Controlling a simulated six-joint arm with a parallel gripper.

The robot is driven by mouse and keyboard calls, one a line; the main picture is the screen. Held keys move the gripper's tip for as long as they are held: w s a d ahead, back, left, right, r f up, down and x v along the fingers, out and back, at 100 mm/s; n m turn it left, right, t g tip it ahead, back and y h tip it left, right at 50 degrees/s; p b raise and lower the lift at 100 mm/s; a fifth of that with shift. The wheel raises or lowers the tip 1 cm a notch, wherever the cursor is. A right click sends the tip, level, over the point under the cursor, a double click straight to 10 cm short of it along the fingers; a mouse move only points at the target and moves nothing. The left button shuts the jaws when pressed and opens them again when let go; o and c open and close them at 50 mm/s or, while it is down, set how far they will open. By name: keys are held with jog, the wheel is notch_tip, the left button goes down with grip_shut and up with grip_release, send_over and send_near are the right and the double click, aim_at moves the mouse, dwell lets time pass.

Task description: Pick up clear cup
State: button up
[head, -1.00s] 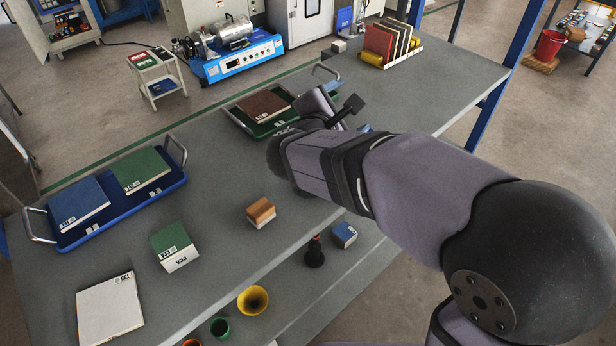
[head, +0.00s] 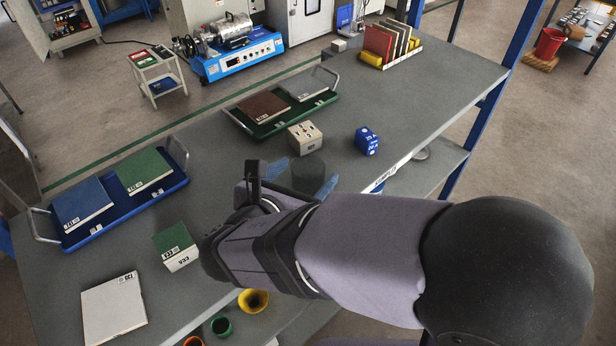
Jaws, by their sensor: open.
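A dark, see-through round shape, which looks like the clear cup (head: 307,172), stands on the grey bench behind my forearm. My gripper (head: 303,178) is low over the bench beside it, with its jaws apart. One bluish finger shows on the left of the cup and the other on its right. The cup appears to be between the fingers; whether they touch it cannot be told. My wrist and forearm hide the gripper's body and the cup's lower part.
A green tray (head: 262,128) is farther back, and a blue tray (head: 120,212) is at left. A green-topped block (head: 175,247) and white tile (head: 113,310) are at front left.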

aim_at(314, 164)
jog(key=shift+a+p+x, duration=0.2)
jog(key=shift+p+x, duration=0.55)
jog(key=shift+x, duration=2.45)
jog(key=c, duration=1.2)
